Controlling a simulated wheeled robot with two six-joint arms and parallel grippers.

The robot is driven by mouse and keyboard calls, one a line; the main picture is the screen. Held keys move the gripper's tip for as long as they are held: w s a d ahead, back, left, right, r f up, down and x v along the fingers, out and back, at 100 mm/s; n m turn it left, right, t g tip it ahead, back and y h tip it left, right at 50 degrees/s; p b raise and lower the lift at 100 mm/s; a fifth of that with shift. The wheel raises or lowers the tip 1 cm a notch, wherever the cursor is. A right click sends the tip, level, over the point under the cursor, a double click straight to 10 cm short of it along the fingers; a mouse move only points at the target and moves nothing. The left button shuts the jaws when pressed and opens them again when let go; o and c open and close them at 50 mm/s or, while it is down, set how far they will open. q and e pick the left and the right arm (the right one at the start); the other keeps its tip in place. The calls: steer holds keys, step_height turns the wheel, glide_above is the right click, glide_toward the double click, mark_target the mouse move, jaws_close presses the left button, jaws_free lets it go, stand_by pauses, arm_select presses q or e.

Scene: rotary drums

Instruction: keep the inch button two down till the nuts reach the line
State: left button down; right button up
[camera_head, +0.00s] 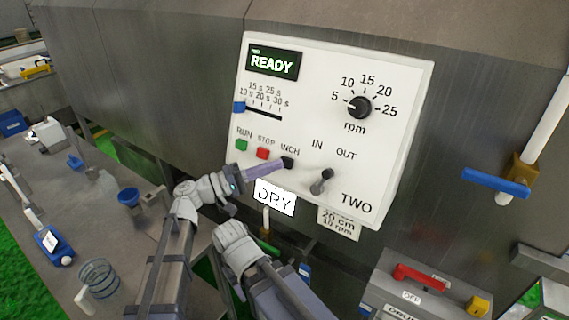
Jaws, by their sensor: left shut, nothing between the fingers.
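The white panel marked TWO (330,110) is on the steel housing. Its black inch button (289,163) sits right of the red stop button (262,153), under the word INCH. My left gripper (281,166) is shut and empty, its fingertips at the inch button's left side. They look in contact with it, but I cannot tell whether it is pressed in. No nuts or line are visible.
An IN/OUT lever (321,182) stands out right of the inch button. A DRY sign (275,197) hangs below. A blue-handled valve (495,183) is at right, above a box with a red handle (419,277). A bench with a blue funnel (129,197) is at left.

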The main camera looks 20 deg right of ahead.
stand_by(0.8)
arm_select(q)
steer(key=shift+w+d+f, duration=0.15)
steer(key=shift+w+d, duration=0.1)
steer(key=shift+d, duration=0.05)
steer(key=shift+w+d+f+b, duration=0.15)
steer(key=shift+w+d+b, duration=0.15)
steer(key=shift+d, duration=0.1)
stand_by(0.8)
stand_by(1.8)
steer(key=shift+s+a+r+p, duration=0.3)
steer(key=shift+s+a, duration=0.25)
steer(key=shift+a, duration=0.15)
steer(key=shift+s+a+r+p, duration=0.3)
steer(key=shift+s+a, duration=0.2)
steer(key=shift+a, duration=0.1)
steer(key=shift+s+a+r+p, duration=0.25)
steer(key=shift+s+a, duration=0.2)
steer(key=shift+a, duration=0.2)
steer(key=shift+s+a+r+p, duration=0.3)
steer(key=shift+s+a, duration=0.2)
steer(key=shift+a, duration=0.1)
